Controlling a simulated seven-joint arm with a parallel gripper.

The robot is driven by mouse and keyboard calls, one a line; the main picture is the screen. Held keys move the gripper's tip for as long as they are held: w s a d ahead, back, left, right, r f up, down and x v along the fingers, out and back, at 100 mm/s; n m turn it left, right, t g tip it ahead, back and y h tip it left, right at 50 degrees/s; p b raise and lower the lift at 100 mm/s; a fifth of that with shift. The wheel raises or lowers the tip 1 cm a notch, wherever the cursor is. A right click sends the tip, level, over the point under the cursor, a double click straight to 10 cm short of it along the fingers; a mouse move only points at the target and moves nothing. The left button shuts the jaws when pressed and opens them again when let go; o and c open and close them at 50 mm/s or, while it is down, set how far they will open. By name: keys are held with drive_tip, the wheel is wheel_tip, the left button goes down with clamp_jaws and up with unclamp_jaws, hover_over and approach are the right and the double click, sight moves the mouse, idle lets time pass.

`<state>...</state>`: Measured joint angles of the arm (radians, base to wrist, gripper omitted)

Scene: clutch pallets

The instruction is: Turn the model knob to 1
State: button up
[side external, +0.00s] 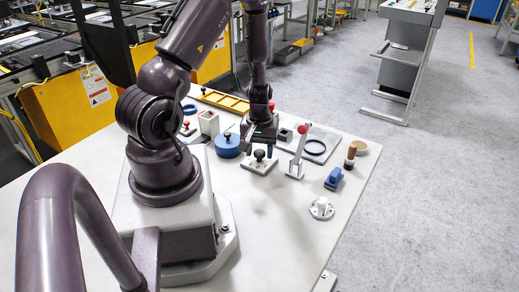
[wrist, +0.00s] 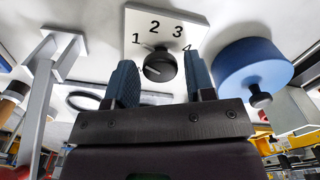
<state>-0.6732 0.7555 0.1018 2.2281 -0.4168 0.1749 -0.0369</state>
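The black model knob (wrist: 160,66) is mounted on a white plate (wrist: 135,22) printed with 1, 2, 3 and 4, the 4 partly covered by a finger. A light mark on the knob seems to point up-left, roughly toward the 1, but it is small. In the side view the knob (side external: 259,155) stands on its plate (side external: 255,167) in front of my arm. My gripper (wrist: 160,60) is open and empty, its two blue-grey fingers on either side of the knob with gaps visible. In the side view my gripper (side external: 262,139) is just above the knob; fingertip depth is unclear.
A blue round drum (side external: 227,148) with a black knob stands close left. A light lever with a red ball (side external: 297,158) stands close right. Beyond are a black ring (side external: 314,148) and a yellow tray (side external: 224,101). A blue block (side external: 333,179) and a white round fitting (side external: 321,209) sit right.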

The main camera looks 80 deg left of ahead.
sight(259, 153)
drive_tip(key=shift+o, duration=0.6)
wheel_tip(259, 153, up, 13)
idle(0.5)
drive_tip(key=s+d+r+m+t, duration=0.2)
drive_tip(key=d+r+m+t, duration=0.3)
drive_tip(key=d+r+m, duration=0.8)
drive_tip(key=d+r, duration=0.6)
drive_tip(key=d, duration=0.2)
drive_tip(key=shift+r+m+t, duration=0.15)
drive_tip(key=shift+m+t, duration=0.15)
drive_tip(key=shift+m, duration=0.1)
